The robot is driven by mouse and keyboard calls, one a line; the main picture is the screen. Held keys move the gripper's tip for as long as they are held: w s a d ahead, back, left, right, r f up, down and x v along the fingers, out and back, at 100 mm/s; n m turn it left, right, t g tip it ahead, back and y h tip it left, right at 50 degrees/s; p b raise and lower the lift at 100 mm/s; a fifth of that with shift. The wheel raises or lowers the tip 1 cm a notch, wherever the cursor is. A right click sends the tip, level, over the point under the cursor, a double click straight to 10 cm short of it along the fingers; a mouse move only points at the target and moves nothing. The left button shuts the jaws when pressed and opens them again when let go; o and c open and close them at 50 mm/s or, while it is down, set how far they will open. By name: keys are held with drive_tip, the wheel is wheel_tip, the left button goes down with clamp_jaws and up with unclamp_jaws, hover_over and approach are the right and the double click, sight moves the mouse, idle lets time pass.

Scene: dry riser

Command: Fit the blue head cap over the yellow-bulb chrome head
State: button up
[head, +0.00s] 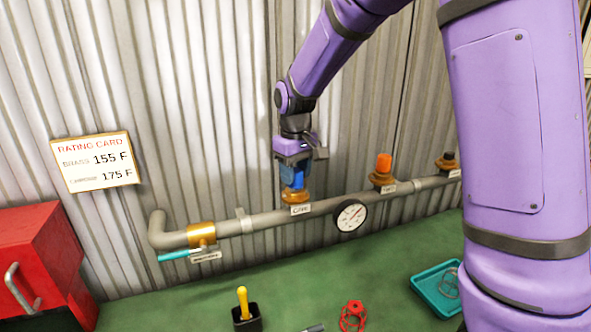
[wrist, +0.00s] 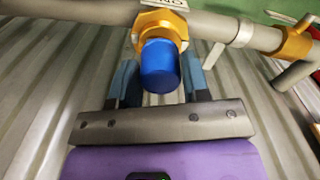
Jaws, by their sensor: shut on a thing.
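A blue cap (head: 298,181) is between the fingers of my gripper (head: 294,174), directly over the brass fitting (head: 295,195) on the wall pipe. In the wrist view the blue cap (wrist: 160,66) is between the two fingers of my gripper (wrist: 159,78). The brass hex fitting (wrist: 164,24) is right at its far end. The cap looks in line with the fitting and touching or nearly touching it. No yellow bulb or chrome head shows at this fitting; the cap and fitting may hide it.
The grey pipe (head: 270,219) carries a gauge (head: 351,215), an orange-topped fitting (head: 383,168) and a black-topped fitting (head: 447,160). A teal-handled valve (head: 201,236) is at left. On the green bench are a yellow-handled tool (head: 243,302), a red item (head: 352,316) and a teal tray (head: 424,288). A red cabinet (head: 38,262) stands left.

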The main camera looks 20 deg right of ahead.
drive_tip(key=shift+f, duration=0.15)
drive_tip(key=o, duration=1)
wheel_tip(320, 180, up, 11)
drive_tip(key=shift+f, duration=0.1)
